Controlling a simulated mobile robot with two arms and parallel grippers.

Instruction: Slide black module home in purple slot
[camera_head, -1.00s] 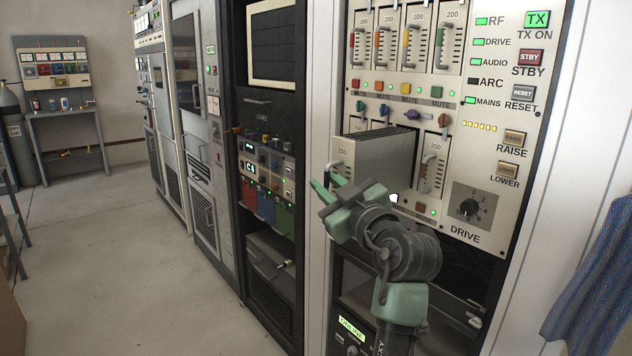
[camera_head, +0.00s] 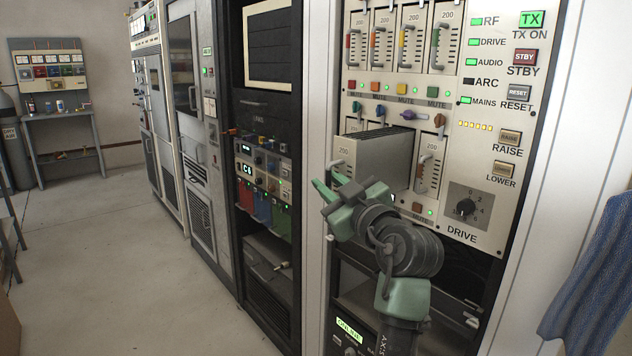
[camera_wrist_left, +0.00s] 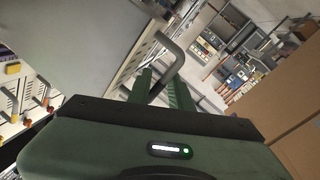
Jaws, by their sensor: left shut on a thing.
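The black module (camera_head: 379,161) sticks well out of the rack's lower row in the head view. Its long grey side and pale front plate show; it appears to come from the slot under the purple knob (camera_head: 408,115). That slot's opening is hidden behind the module. My left gripper (camera_head: 328,190) is at the module's front, shut on its dark handle. In the left wrist view the dark bent handle (camera_wrist_left: 177,62) runs between the green fingers, and the module's grey side (camera_wrist_left: 85,40) shows at upper left. My right gripper is in neither view.
Several modules fill the row above. The drive dial (camera_head: 465,207) and buttons are at the right. A blue cloth (camera_head: 597,270) hangs at far right.

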